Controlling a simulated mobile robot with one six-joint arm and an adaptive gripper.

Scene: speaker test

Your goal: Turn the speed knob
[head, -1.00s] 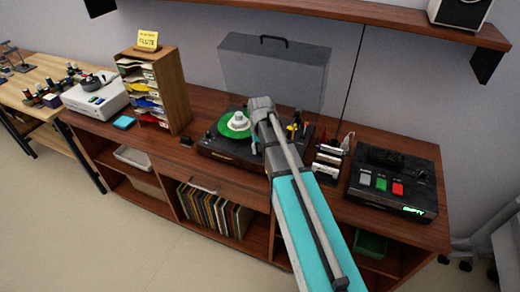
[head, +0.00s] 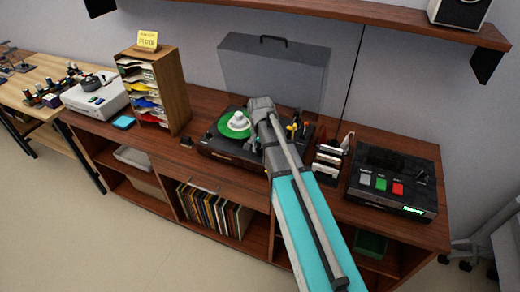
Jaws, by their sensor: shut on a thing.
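The record player (head: 215,151) stands on the wooden cabinet, with a green record (head: 226,127) and a white centre piece (head: 239,121) on its platter. Its grey lid is raised behind it. My arm reaches over the right part of the player. My gripper (head: 256,147) points down at the deck, just right of the record, mostly hidden by my own wrist. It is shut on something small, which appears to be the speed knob. The knob itself is hidden from this view.
Yellow and dark parts (head: 294,130) stand close right of my wrist. A small rack (head: 328,160) and a black box with grey, green and red buttons (head: 392,183) are further right. A wooden sorter (head: 170,90) stands left. A shelf (head: 350,14) hangs above.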

